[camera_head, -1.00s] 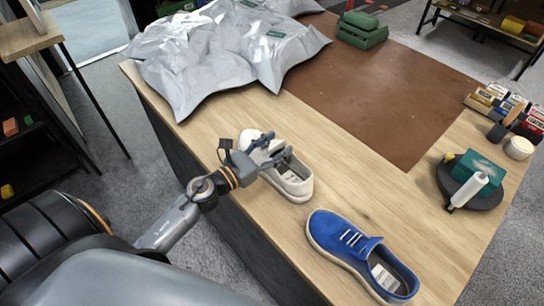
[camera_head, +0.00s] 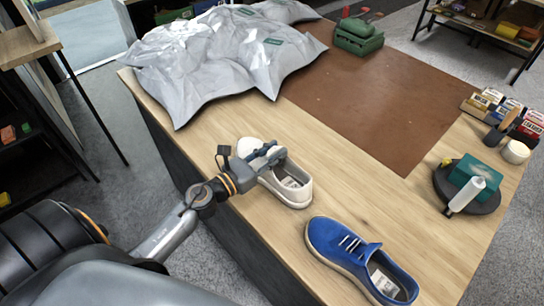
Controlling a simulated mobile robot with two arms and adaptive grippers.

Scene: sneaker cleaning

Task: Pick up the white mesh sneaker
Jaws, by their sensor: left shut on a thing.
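The white sneaker (camera_head: 292,186) is on the wooden table near its left front edge, with its toe toward the back left and its heel toward the front right. My left gripper (camera_head: 270,156) is over the middle of the shoe and is shut on its upper, around the tongue and lace area. The gripper hides much of that area. I cannot tell whether the sole is clear of the tabletop. My right gripper is not in view.
A blue sneaker (camera_head: 355,255) stands close by at the front right. Crumpled grey plastic sheeting (camera_head: 215,60) covers the back left. A brown mat (camera_head: 375,95) lies behind, with a green case (camera_head: 358,38) on it. A dark round tray (camera_head: 480,202) with a white bottle (camera_head: 464,194) is at the right.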

